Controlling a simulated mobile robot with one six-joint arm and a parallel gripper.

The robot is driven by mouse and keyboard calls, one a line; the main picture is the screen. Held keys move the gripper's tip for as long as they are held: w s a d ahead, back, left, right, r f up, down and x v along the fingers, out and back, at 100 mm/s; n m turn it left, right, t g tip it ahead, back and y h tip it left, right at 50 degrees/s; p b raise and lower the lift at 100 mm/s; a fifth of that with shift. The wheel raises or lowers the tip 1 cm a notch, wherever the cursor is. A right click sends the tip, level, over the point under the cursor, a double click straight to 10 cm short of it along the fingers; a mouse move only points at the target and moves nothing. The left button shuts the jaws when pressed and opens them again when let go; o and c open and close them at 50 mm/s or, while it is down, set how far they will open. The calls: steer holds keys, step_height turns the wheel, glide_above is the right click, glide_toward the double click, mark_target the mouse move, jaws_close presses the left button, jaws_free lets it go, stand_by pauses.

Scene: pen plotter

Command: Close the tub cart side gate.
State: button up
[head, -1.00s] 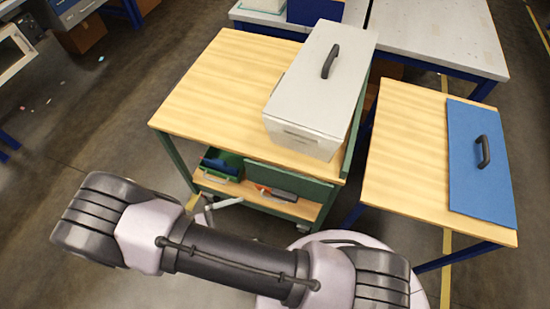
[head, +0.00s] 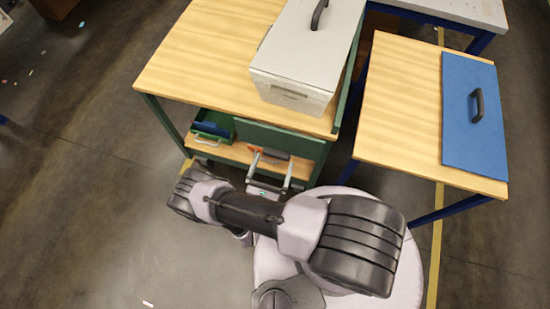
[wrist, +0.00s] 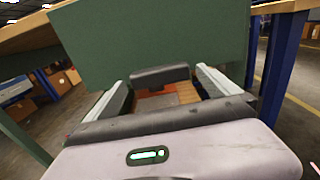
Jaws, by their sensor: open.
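The cart has a wooden top (head: 200,60) and a green frame. A green panel (head: 280,139), which looks like the side gate, stands upright below the top's front edge, with the lower shelf (head: 225,151) visible beneath it. The panel (wrist: 150,40) fills the upper middle of the wrist view. My gripper (head: 272,166) is open in front of the shelf, just below the panel. In the wrist view its fingers (wrist: 165,88) point toward the panel's lower edge. A dark bar (wrist: 160,75) shows between them; I cannot tell whether it belongs to the gate. My fingers hide part of the shelf.
A white lidded box (head: 300,60) stands on the cart top. A green tray (head: 212,127) with something blue sits at the shelf's left. A side table (head: 400,110) with a blue panel (head: 472,115) stands close at right.

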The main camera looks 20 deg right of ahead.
mark_target(277, 145)
steer(key=shift+x, duration=1.4)
